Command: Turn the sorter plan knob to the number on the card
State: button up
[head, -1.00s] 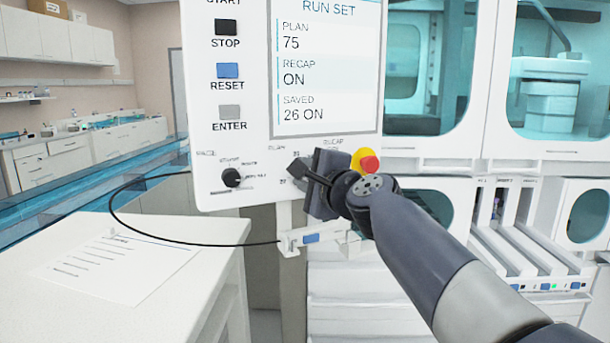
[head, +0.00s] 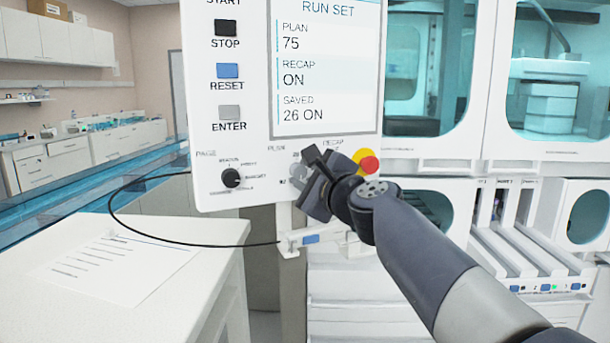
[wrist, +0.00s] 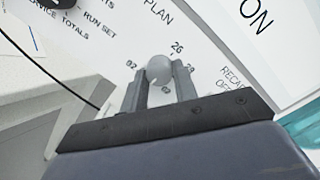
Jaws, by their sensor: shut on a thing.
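The sorter's plan knob (wrist: 158,71) is a small grey round knob on the white panel. Numbers 02, 26, 29 and 62 are printed around it. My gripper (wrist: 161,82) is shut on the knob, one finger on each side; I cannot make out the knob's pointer. In the head view my gripper (head: 299,176) is at the panel's lower edge and mostly hides the knob. The screen (head: 326,68) reads PLAN 75, RECAP ON, SAVED 26 ON. A white paper (head: 117,268) with printed lines lies on the bench; its text is too small to read.
A red and yellow stop button (head: 368,164) is close to the right of my gripper. A black page knob (head: 231,178) is to its left, below the STOP (head: 226,27), RESET (head: 228,71) and ENTER (head: 229,112) buttons. A black cable (head: 125,190) loops over the bench (head: 205,270).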

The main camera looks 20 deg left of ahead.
jog(key=o, duration=1)
jog(key=b+v, duration=0.1)
jog(key=v, duration=0.9)
jog(key=shift+s+d, duration=0.25)
jog(key=shift+s, duration=0.05)
jog(key=p+x, duration=0.1)
jog(key=x, duration=0.9)
jog(key=shift+w+a, duration=0.3)
jog(key=shift+d, duration=0.1)
